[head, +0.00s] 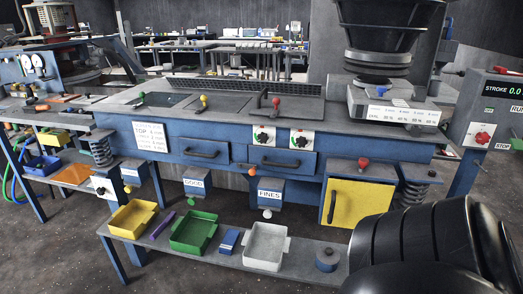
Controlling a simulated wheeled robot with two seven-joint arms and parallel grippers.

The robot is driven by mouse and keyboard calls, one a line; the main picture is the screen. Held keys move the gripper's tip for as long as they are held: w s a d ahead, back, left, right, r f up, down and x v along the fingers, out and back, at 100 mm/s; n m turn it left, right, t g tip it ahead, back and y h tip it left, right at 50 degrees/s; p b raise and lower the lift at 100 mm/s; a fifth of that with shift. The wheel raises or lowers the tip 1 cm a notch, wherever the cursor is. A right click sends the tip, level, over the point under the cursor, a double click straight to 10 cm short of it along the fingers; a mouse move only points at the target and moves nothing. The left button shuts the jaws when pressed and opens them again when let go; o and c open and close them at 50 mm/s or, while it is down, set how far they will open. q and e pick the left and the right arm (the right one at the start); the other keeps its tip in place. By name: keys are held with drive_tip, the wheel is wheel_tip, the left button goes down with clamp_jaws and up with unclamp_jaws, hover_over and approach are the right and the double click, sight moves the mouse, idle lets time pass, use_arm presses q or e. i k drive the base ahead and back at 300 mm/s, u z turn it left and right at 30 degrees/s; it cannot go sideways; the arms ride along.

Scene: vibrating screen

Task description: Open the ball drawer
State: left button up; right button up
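The blue vibrating screen bench (119,121) fills the middle of the head view. Two blue drawers are set in its front, and both look shut. The left drawer (188,146) has a dark bar handle (201,154). The right drawer (299,158) has a similar handle (281,163). I see no label telling which one is the ball drawer. A black rounded arm part of mine covers the lower right corner. Neither gripper is in view.
A yellow door (365,206) is right of the drawers. Below, a low shelf (310,248) holds yellow (124,232), green (187,247) and white (261,262) trays. Lever knobs and dials sit above the drawers. A control box (490,125) stands at right.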

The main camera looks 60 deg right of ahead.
sight(217, 152)
drive_tip(key=z, duration=2)
drive_tip(key=i, duration=1)
drive_tip(key=z, duration=0.2)
